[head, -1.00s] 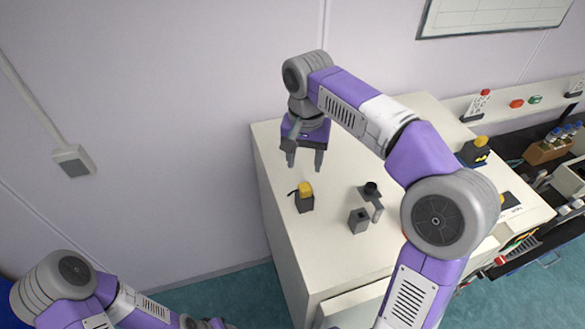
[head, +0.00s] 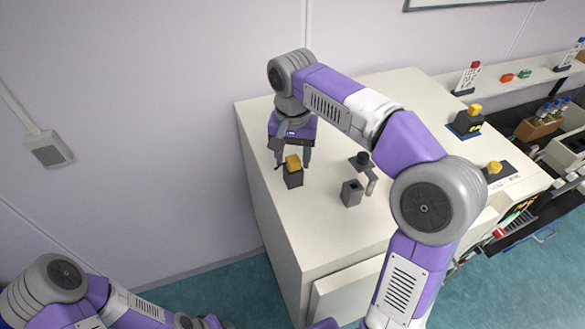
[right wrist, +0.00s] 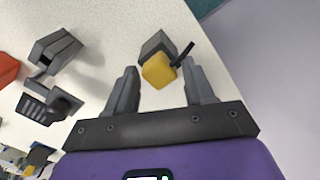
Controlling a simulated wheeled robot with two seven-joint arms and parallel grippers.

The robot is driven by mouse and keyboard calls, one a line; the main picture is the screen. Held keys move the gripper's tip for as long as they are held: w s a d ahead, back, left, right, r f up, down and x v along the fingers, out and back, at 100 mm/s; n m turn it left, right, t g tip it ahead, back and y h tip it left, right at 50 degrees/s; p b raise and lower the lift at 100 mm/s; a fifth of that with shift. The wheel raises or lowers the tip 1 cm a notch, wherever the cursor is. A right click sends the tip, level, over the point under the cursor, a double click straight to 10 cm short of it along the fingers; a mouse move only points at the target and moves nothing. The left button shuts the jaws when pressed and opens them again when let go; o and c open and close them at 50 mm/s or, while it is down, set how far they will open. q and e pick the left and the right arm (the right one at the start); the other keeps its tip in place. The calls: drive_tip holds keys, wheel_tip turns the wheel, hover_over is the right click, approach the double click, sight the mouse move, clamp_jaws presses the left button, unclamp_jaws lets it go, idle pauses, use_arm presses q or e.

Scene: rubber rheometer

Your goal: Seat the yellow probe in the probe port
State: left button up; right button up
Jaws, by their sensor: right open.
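The yellow probe (head: 293,162) stands upright in a dark grey block (head: 293,180) near the left edge of the white cabinet top. In the right wrist view its yellow top (right wrist: 158,70) and a short black cable (right wrist: 183,53) show between the fingers. My right gripper (head: 292,155) is open, with one finger on each side of the yellow top; contact cannot be told. A grey block with a square opening (head: 351,194), perhaps the probe port, stands to the right, and shows in the right wrist view (right wrist: 52,48). My left gripper is barely visible at the bottom edge.
A small stand with a black cylinder (head: 362,159) is behind the open-topped block. Farther right are a dark block with a yellow top (head: 468,121), another yellow piece (head: 495,168) and a bottle rack (head: 540,126). The cabinet's front left top is clear.

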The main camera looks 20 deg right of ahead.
sight(293, 159)
drive_tip(key=shift+c, duration=0.3)
drive_tip(key=c, duration=0.7)
wheel_tip(293, 159, up, 6)
drive_tip(key=p, duration=0.5)
drive_tip(key=shift+f+p, duration=0.2)
drive_tip(key=shift+p, duration=0.1)
drive_tip(key=shift+r+p, duration=0.7)
drive_tip(key=shift+r, duration=0.6)
drive_tip(key=shift+c, duration=0.2)
